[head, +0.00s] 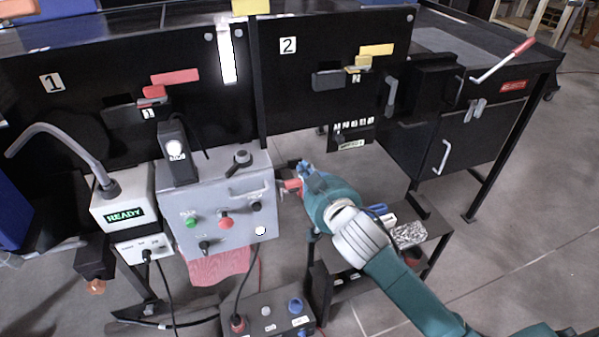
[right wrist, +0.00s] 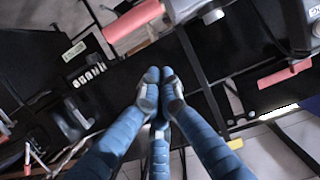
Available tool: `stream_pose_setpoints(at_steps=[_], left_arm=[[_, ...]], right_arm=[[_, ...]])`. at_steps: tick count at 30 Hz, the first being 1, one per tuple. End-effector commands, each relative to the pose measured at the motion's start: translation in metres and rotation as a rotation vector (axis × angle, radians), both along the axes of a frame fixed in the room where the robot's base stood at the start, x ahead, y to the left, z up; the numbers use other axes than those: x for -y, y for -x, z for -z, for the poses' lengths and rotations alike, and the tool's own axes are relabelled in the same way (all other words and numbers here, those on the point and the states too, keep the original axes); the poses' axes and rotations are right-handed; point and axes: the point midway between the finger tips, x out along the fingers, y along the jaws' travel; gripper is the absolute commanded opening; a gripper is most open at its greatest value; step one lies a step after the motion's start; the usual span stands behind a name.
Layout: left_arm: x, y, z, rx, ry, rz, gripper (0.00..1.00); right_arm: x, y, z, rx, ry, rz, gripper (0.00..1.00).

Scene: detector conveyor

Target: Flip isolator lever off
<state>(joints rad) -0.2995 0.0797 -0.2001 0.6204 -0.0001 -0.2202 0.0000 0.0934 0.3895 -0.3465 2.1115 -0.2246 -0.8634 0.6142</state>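The isolator lever is most likely the short red handle (head: 292,184) on the right side of the grey control box (head: 230,205), in the head view. It also shows as a thick red-pink bar (right wrist: 132,18) at the top of the right wrist view. My right gripper (head: 303,170) is just right of the grey box, close beside the handle. In the right wrist view its blue fingers (right wrist: 160,78) have their tips together with nothing seen between them. The bar lies beyond and apart from the tips there. Contact is unclear in the head view. My left gripper is out of view.
Black panels 1 (head: 80,110) and 2 (head: 300,60) stand behind, with red (head: 172,76) and yellow (head: 376,50) handles. Another lever with a red grip (head: 523,46) is at upper right. A low cart (head: 440,227) and a button box (head: 265,313) are nearby.

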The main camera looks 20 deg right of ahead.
Motion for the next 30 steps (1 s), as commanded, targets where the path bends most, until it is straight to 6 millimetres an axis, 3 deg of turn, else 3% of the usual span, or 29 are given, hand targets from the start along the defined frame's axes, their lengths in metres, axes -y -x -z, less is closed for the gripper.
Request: stream_pose_setpoints(at_steps=[11, 19, 30], left_arm=[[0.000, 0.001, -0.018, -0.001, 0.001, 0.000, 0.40], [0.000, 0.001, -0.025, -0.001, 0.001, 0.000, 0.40], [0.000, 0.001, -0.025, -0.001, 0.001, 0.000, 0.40]], right_arm=[[-0.002, -0.071, 0.015, -0.001, 0.001, 0.002, 0.00], [-0.002, -0.051, 0.046, -0.002, 0.000, 0.000, 0.00], [-0.002, -0.048, 0.051, 0.000, 0.000, 0.000, 0.00]])
